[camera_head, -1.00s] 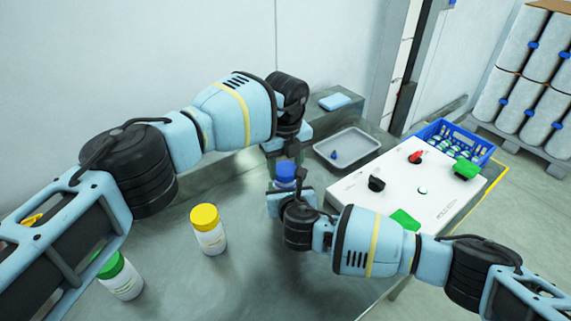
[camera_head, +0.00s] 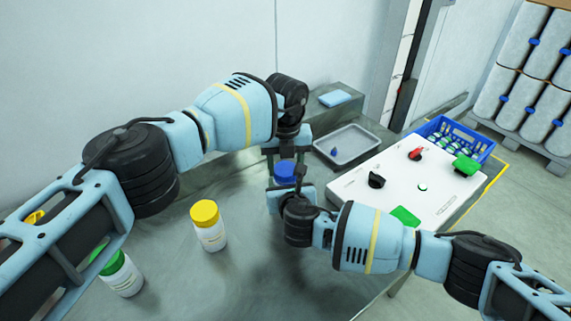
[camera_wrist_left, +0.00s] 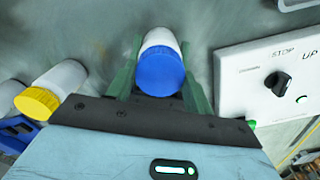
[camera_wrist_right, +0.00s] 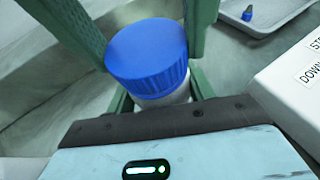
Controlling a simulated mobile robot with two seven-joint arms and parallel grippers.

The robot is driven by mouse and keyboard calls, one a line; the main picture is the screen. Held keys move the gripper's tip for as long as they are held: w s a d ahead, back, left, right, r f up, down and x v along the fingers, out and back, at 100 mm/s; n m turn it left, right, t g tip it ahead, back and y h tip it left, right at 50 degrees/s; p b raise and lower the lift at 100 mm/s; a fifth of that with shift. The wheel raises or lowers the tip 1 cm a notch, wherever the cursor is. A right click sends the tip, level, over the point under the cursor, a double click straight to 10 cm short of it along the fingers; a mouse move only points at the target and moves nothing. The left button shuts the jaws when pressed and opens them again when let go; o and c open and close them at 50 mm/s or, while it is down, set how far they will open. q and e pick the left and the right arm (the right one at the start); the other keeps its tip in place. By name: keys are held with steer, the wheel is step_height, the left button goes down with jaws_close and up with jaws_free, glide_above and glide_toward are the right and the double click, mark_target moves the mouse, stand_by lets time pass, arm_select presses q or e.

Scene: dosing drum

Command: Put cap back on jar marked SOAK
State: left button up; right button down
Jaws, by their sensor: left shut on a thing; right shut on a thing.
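A white jar (camera_wrist_left: 160,40) with a blue cap (camera_head: 285,171) stands over the metal table. The right wrist view shows the cap (camera_wrist_right: 147,50) seated on the jar's top, appearing level; no gap is visible. My left gripper (camera_head: 286,160) reaches down from above, with one finger on each side of the cap, shut on it. My right gripper (camera_head: 288,192) is shut on the jar's white body (camera_wrist_right: 165,98) below the cap. The jar's marking cannot be read, and its lower part is hidden by my right gripper in the head view.
A yellow-capped jar (camera_head: 208,226) and a green-capped jar (camera_head: 119,273) stand at the left. A white control panel (camera_head: 395,190) is close on the right. Behind are a grey tray (camera_head: 346,148) with a small blue item and a blue crate (camera_head: 455,138).

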arm_select(q)
steer(key=m, duration=0.7)
steer(key=shift+m, duration=0.4)
steer(key=m, duration=0.7)
steer(key=shift+m, duration=0.4)
steer(key=o, duration=0.9)
steer(key=shift+c, duration=0.2)
steer(key=shift+o, duration=0.3)
steer(key=shift+s+d, duration=0.1)
steer(key=shift+s, duration=0.1)
steer(key=shift+d, duration=0.1)
